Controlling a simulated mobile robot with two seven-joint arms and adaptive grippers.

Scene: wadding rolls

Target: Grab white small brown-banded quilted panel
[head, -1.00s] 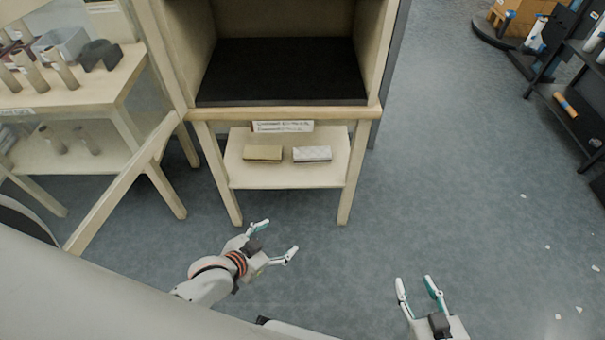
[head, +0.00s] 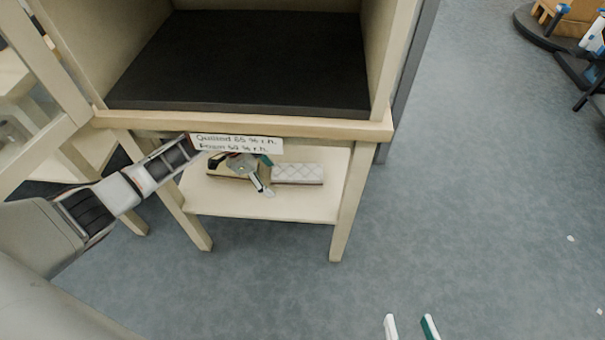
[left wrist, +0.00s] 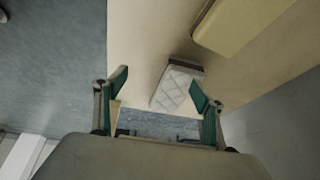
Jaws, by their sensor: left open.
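The white quilted panel (head: 298,173) with a brown band along its lower edge lies on the lower shelf (head: 300,207) of the wooden stand. It also shows in the left wrist view (left wrist: 176,88), just ahead of the fingers, nearer the right one. My left gripper (head: 267,176) reaches in over the shelf, close to the panel's left end. It is open and empty in the left wrist view (left wrist: 158,88), its fingers apart. My right gripper (head: 408,326) shows only its two separated fingertips at the bottom edge, over the floor, with nothing between them.
A tan block (left wrist: 232,22) lies beside the panel on the shelf; in the head view my left gripper partly covers it. A label (head: 237,143) hangs above the shelf. A dark-floored compartment (head: 240,62) is above.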

